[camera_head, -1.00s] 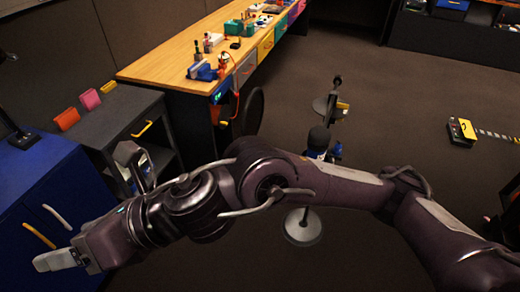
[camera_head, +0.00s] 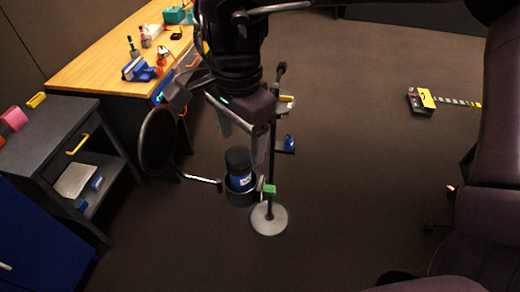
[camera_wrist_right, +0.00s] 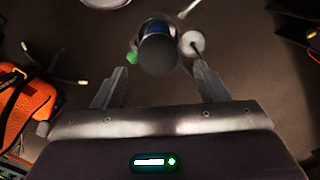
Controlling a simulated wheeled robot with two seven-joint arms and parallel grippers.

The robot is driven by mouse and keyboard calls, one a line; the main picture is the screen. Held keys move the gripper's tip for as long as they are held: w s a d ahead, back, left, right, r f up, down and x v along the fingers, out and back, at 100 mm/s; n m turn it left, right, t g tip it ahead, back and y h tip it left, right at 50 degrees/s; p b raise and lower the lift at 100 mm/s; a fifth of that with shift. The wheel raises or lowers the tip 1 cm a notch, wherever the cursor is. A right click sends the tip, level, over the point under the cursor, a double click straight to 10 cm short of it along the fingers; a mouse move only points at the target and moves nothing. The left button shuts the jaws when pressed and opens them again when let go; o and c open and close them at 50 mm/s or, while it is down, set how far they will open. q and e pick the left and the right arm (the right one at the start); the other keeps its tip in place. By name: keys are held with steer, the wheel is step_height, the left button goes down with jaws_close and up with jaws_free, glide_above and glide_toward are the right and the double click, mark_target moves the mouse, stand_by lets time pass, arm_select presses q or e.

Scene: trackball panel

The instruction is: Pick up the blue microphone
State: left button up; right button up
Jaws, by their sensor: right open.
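The blue microphone (camera_head: 240,182) has a dark rounded head and stands upright in a dark ring holder (camera_head: 240,196) on a stand with a pale round base (camera_head: 269,219). My right gripper (camera_head: 243,140) is open and points down just above the microphone's head, with nothing between its fingers in the head view. In the right wrist view the microphone's dark head (camera_wrist_right: 157,53) shows between and just beyond the open fingertips (camera_wrist_right: 159,70). The head hides most of the blue body there. My left gripper is not in view.
A round dark disc (camera_head: 158,140) stands close left of the microphone, with a light rod beside it. A green clip (camera_head: 269,190) sits at the holder's right. A wooden workbench (camera_head: 95,70) and grey cart (camera_head: 45,140) stand at left. The floor to the right is mostly clear.

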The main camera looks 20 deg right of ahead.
mark_target(241, 164)
steer(key=shift+w+d, duration=0.2)
steer(key=shift+d, duration=0.4)
steer(key=a+f, duration=0.1)
steer(key=s+a+f, duration=0.1)
steer(key=shift+f, duration=0.4)
steer(key=shift+w+d+f+p, duration=0.15)
steer(key=shift+f+p, duration=0.25)
steer(key=shift+f, duration=0.25)
steer(key=shift+d+f+p, duration=0.1)
steer(key=shift+f+p, duration=0.25)
steer(key=shift+f, duration=0.95)
steer(key=shift+a, duration=0.1)
steer(key=shift+c, duration=1.6)
steer(key=c, duration=0.5)
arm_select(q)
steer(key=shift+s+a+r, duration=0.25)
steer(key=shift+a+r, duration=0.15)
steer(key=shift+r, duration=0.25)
arm_select(e)
steer(key=c, duration=0.4)
